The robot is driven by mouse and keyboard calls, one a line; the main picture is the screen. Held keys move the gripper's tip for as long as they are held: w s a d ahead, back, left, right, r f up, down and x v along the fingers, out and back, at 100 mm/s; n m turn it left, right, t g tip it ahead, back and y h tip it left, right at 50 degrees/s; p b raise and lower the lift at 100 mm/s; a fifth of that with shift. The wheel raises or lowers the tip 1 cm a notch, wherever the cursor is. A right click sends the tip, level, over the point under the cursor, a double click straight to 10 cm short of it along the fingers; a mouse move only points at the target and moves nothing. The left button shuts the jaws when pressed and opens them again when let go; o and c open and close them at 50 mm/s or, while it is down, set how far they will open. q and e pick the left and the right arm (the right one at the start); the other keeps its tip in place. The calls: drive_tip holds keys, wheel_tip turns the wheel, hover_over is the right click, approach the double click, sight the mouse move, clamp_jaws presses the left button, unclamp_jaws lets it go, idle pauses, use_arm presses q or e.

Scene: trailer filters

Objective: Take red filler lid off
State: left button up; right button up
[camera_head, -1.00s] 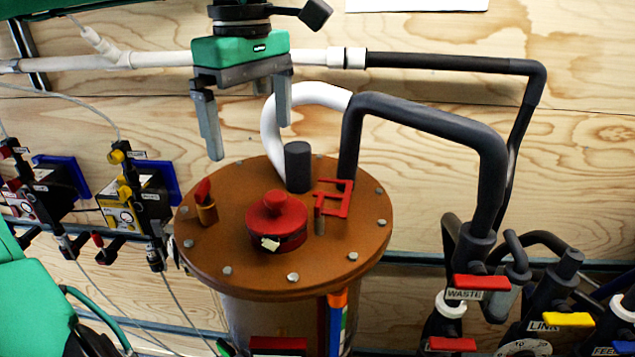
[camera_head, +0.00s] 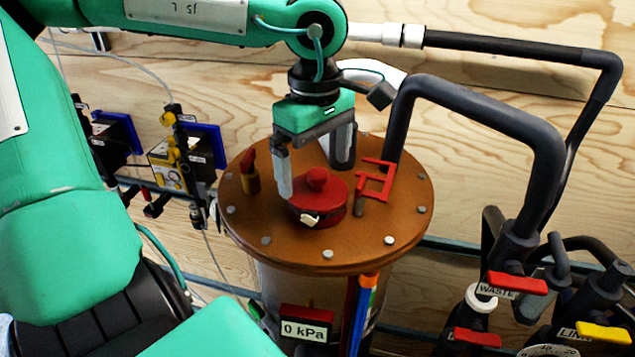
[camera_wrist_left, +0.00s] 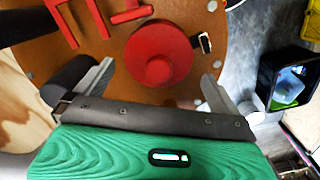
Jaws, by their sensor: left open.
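The red filler lid (camera_head: 318,197), round with a knob on top, sits on the brown top plate (camera_head: 265,255) of the tank. It carries a small pale tag at its front. My left gripper (camera_head: 312,180) points down over the plate, open, with one finger left of the lid and the other behind it. In the left wrist view the lid (camera_wrist_left: 158,56) lies ahead of and between the open fingers of the left gripper (camera_wrist_left: 157,88), with nothing held. My right gripper is not in view.
A red bracket (camera_head: 374,182) stands right of the lid and a red-tipped valve (camera_head: 249,172) left of it. A thick dark pipe (camera_head: 480,115) rises behind the plate to the right. A pressure display (camera_head: 306,326) hangs at the tank's front.

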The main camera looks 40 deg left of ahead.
sight(318, 172)
use_arm(q)
drive_tip(key=shift+w+d+f, duration=0.1)
drive_tip(key=shift+w+f, duration=0.1)
drive_tip(key=shift+f, duration=1.25)
drive_tip(key=shift+s, duration=0.15)
drive_tip(key=c, duration=0.7)
drive_tip(key=shift+c, duration=0.5)
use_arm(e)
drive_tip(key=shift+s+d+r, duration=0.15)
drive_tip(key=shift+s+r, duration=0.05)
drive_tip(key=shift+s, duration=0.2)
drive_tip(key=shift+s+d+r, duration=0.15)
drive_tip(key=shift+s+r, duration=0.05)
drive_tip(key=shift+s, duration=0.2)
